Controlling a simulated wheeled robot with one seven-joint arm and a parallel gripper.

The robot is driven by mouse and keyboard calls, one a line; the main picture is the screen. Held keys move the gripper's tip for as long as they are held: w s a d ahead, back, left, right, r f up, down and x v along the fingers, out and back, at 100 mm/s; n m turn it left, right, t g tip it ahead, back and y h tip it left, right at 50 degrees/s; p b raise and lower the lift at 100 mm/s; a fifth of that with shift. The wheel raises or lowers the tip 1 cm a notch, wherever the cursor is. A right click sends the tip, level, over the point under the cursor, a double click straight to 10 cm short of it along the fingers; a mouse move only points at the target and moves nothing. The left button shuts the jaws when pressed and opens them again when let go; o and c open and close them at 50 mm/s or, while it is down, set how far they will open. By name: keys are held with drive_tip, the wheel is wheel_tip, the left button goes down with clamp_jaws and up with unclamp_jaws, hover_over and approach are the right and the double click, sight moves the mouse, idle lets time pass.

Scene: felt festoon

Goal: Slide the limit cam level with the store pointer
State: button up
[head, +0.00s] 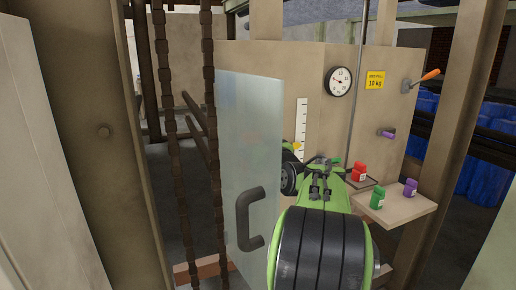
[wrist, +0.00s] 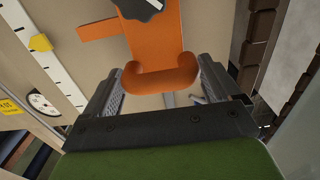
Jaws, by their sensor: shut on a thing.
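The limit cam, which I take to be the orange piece (wrist: 150,80), has a curved lip, a dark knob and a side tab reaching toward the scale. My gripper (wrist: 160,72) is shut on its lip, one jaw on each side. I take the store pointer to be the yellow marker (wrist: 40,43) on the white scale. It also shows in the head view (head: 296,146), low on the scale. In the head view my green arm hides the cam and jaws. I cannot tell whether cam and pointer are level.
The white scale (head: 302,118) is on a beige panel with a round dial (head: 340,81) and an orange-handled lever (head: 430,75). A shelf (head: 395,207) holds small boxes at right. A translucent door (head: 250,140) and dark chains (head: 209,120) stand left of my arm.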

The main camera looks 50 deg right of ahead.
drive_tip(key=o, duration=1.2)
drive_tip(key=b+v, duration=0.1)
drive_tip(key=v, duration=1.4)
drive_tip(key=shift+s+a+b, duration=0.2)
drive_tip(key=shift+s+b, duration=0.1)
drive_tip(key=shift+s, duration=0.05)
drive_tip(key=shift+f, duration=0.1)
